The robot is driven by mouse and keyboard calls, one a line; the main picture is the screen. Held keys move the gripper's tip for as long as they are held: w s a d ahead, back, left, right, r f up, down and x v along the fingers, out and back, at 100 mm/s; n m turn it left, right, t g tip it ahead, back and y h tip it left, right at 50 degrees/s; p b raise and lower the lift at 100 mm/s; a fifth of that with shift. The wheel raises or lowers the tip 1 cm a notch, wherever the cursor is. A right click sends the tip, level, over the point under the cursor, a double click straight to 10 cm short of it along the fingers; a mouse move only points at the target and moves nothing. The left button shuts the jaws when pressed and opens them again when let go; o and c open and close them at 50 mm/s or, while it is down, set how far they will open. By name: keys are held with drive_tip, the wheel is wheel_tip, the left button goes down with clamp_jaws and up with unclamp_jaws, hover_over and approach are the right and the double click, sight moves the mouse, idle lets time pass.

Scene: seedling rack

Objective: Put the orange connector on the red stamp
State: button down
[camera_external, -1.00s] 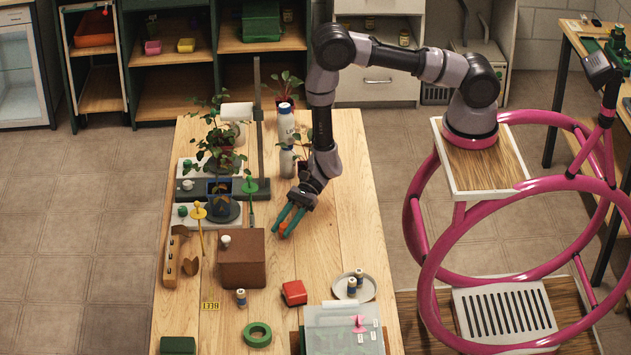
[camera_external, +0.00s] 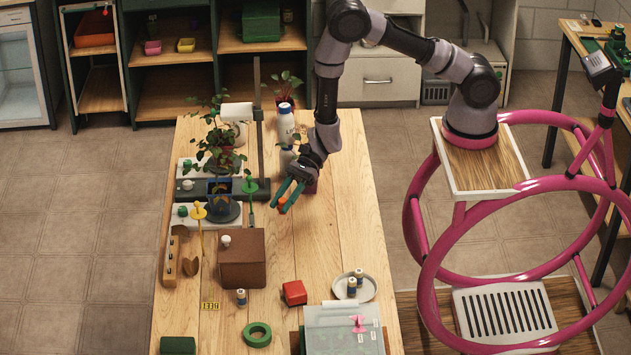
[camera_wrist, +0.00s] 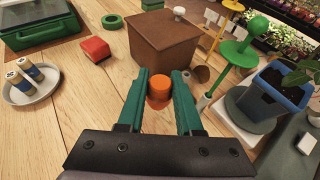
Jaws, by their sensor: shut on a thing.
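The orange connector (camera_wrist: 159,90) is held between the green fingers of my gripper (camera_wrist: 160,84), which is shut on it. In the external view my gripper (camera_external: 287,197) holds the connector (camera_external: 282,203) above the table, right of the blue plant pot and beyond the brown box. The red stamp (camera_external: 294,293) is a small red block on the table, right of the brown box. It also shows in the wrist view (camera_wrist: 95,48) at upper left, well apart from my gripper.
The brown box (camera_external: 241,262) stands between the plant stands and the stamp. A plate (camera_external: 366,290) with small bottles, a green tape ring (camera_external: 257,335) and a clear-lidded case (camera_external: 321,319) lie around the stamp.

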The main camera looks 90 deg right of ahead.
drive_tip(key=a+r+n+g+y, duration=0.1)
drive_tip(key=a+r+n+g, duration=0.15)
drive_tip(key=a, duration=1.05)
drive_tip(key=r, duration=0.1)
hover_over(295, 288)
wheel_tip(295, 288, down, 4)
drive_tip(key=shift+r+n+g+y, duration=0.1)
drive_tip(key=shift+n+g+y, duration=0.15)
drive_tip(key=shift+g+y, duration=0.1)
drive_tip(key=shift+f, duration=2.15)
drive_tip(key=shift+f, duration=0.15)
drive_tip(key=c, duration=0.6)
unclamp_jaws()
